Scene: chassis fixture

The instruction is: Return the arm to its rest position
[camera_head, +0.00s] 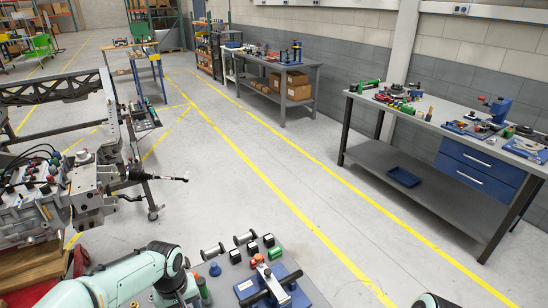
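My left arm (125,283), pale teal with a dark joint, comes in from the bottom left and bends back down out of the frame. Its gripper is not visible. Only a small dark and teal piece, likely of my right arm (432,301), shows at the bottom edge. Its gripper is not visible either. The chassis fixture (60,92) stands at the left, a dark frame with a metal engine or gearbox block (90,185) on it. My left arm appears apart from it in the picture.
A grey workbench (400,108) with tools stands right, another bench (300,68) further back. The yellow-lined floor (260,160) between is clear.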

